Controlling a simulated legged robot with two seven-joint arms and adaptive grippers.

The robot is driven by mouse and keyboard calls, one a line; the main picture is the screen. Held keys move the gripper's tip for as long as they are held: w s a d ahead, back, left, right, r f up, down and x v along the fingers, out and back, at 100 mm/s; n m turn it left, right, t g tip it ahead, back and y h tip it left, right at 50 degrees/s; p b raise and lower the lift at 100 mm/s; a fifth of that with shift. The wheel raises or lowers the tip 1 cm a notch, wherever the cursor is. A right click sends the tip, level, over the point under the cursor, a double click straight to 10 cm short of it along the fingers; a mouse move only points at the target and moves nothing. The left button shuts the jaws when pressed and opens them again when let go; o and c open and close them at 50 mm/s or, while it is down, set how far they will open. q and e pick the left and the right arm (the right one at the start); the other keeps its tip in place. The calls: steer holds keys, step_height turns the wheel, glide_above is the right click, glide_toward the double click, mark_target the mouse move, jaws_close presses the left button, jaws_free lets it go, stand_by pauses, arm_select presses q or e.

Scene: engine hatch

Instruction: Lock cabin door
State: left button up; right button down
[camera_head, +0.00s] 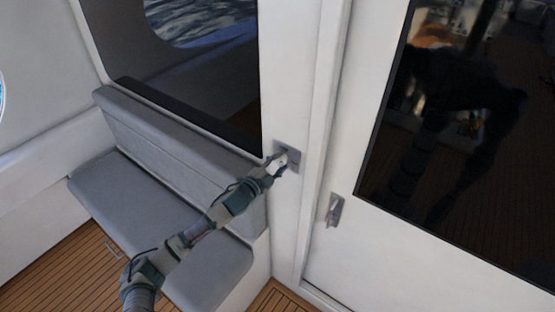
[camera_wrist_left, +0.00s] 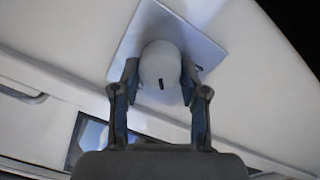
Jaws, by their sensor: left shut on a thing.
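The white cabin door (camera_head: 365,110) with a dark window fills the right of the head view. It has a small metal handle (camera_head: 334,210) low on its left side. A grey square plate (camera_head: 292,157) is fixed on the white wall post left of the door. My left gripper (camera_head: 279,163) reaches this plate. In the left wrist view, a pale rounded knob (camera_wrist_left: 160,66) with a dark slot sits on the plate, between the two fingers of my left gripper (camera_wrist_left: 158,88). The gripper is shut on the knob. My right gripper is not in view.
A grey cushioned bench (camera_head: 150,200) stands left of the post, below a dark window (camera_head: 215,95). The wooden plank floor (camera_head: 60,270) shows at lower left. The door's dark glass (camera_head: 470,140) shows reflections.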

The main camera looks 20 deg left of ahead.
arm_select(q)
steer(key=m+p, duration=0.2)
steer(key=m, duration=0.2)
steer(key=shift+a+y, duration=0.1)
steer(key=shift+y, duration=0.2)
steer(key=shift+w+m+p, duration=0.1)
steer(key=shift+m+p, duration=0.9)
steer(key=shift+m, duration=1)
steer(key=o, duration=1.1)
steer(key=shift+w, duration=0.15)
steer(key=shift+o, duration=0.2)
steer(key=shift+w+f, duration=0.2)
steer(key=shift+f, duration=0.05)
steer(key=shift+s, duration=0.2)
steer(key=v, duration=1.1)
steer(key=shift+s+a, duration=0.15)
steer(key=shift+s, duration=0.05)
